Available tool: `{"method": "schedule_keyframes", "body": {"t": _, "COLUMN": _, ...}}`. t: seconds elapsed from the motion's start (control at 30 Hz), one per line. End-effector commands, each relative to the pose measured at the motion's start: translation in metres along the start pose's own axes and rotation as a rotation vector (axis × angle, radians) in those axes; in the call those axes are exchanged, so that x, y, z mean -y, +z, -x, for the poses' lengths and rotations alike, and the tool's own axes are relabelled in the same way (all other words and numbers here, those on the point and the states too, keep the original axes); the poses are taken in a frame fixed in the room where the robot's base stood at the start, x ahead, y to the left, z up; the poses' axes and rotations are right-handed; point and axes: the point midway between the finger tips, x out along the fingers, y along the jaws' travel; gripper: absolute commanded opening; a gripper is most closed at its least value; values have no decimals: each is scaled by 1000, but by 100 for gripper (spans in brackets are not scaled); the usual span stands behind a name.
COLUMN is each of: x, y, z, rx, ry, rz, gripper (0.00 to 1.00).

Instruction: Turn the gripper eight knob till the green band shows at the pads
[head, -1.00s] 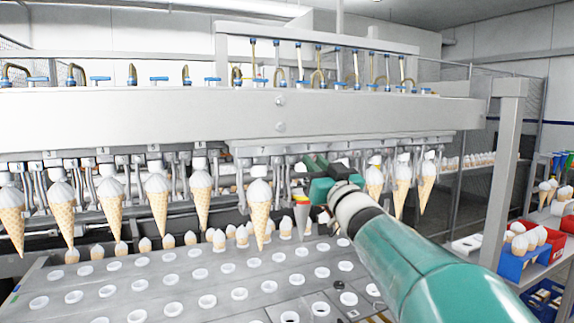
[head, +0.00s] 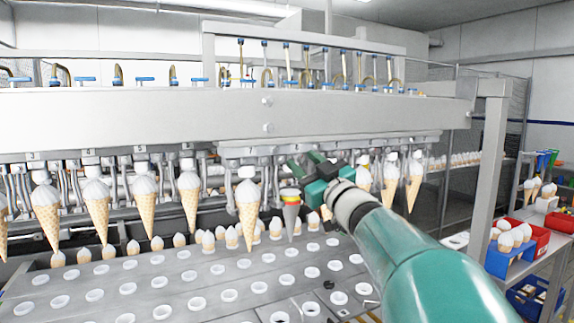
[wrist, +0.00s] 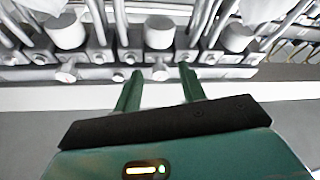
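A grey cone with a coloured band section at its top (head: 291,212) hangs point down in the row of white-topped cones in the head view. Red and yellow show in the bands; the finer order is too small to tell. My gripper (head: 303,163) is just above and right of it, at the row of cone grippers. In the wrist view my gripper (wrist: 160,76) is open, its two green fingers apart. A small metal knob (wrist: 160,72) lies between the fingertips, with a gap on both sides. The number eight label and the pads are not readable.
White cylinders (wrist: 159,32) and metal rods stand close above the fingers. A long grey beam (head: 150,115) runs over the cone row. Ice cream cones (head: 248,205) hang on both sides. A tray with round holes (head: 180,285) lies below.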

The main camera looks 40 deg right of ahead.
Motion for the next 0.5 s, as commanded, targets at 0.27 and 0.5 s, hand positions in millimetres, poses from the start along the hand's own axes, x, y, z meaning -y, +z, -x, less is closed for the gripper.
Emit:
{"method": "schedule_keyframes", "body": {"t": 0.27, "x": -1, "y": 0, "z": 12, "rx": 1, "ry": 2, "rz": -1, "gripper": 41}}
{"method": "schedule_keyframes", "body": {"t": 0.5, "x": -1, "y": -1, "z": 59, "rx": -2, "ry": 3, "rz": -2, "gripper": 41}}
